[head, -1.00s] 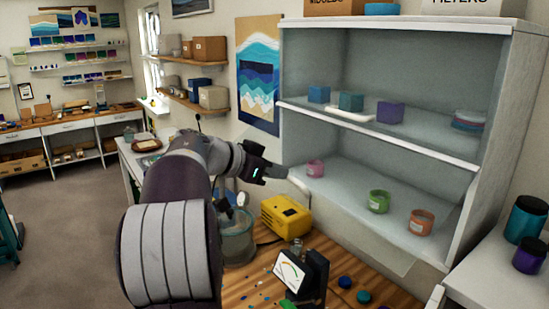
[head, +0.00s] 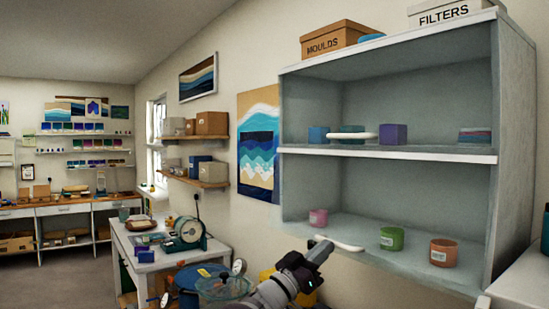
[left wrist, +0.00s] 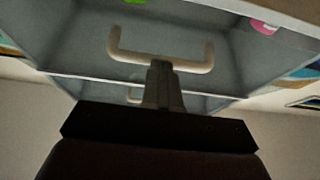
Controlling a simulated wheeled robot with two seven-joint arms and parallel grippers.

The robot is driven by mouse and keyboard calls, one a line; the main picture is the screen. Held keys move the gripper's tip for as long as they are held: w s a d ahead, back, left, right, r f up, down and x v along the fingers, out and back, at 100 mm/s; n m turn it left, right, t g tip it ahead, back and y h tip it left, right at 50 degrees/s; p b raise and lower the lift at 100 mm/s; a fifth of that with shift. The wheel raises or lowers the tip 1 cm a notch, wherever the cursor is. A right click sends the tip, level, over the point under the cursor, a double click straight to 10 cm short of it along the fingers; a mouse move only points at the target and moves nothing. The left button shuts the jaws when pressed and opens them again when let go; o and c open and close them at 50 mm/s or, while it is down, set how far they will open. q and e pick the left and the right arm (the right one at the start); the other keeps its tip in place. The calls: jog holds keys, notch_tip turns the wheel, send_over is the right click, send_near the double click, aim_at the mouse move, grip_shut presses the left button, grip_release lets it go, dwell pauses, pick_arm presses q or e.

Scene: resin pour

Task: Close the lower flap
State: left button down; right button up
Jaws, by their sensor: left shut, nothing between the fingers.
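The open-fronted grey cabinet (head: 405,155) has an upper and a lower compartment. A pale bar handle (head: 338,243) shows at the front of the lower compartment; in the left wrist view it is a U-shaped handle (left wrist: 188,65). The lower flap's panel is see-through or too faint to make out, so its angle is unclear. A second white handle (head: 350,135) lies at the middle shelf. My left gripper (head: 323,249) is shut and empty, its fingertips (left wrist: 160,68) at the lower handle's bar; whether they touch is unclear. My right gripper is out of view.
Pink (head: 318,217), green (head: 391,238) and orange (head: 443,252) jars stand in the lower compartment. Coloured blocks sit on the middle shelf. Boxes (head: 338,38) stand on top of the cabinet. A white side table (head: 150,255) is to the left.

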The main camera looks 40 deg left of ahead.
aim_at(344, 242)
pick_arm(q)
jog(key=shift+w+d+f+b, duration=0.2)
jog(key=shift+w, duration=0.4)
jog(key=shift+w+d+f+b, duration=0.15)
jog(key=shift+w, duration=0.45)
jog(key=shift+w+d+f+b, duration=0.2)
jog(key=shift+w, duration=0.4)
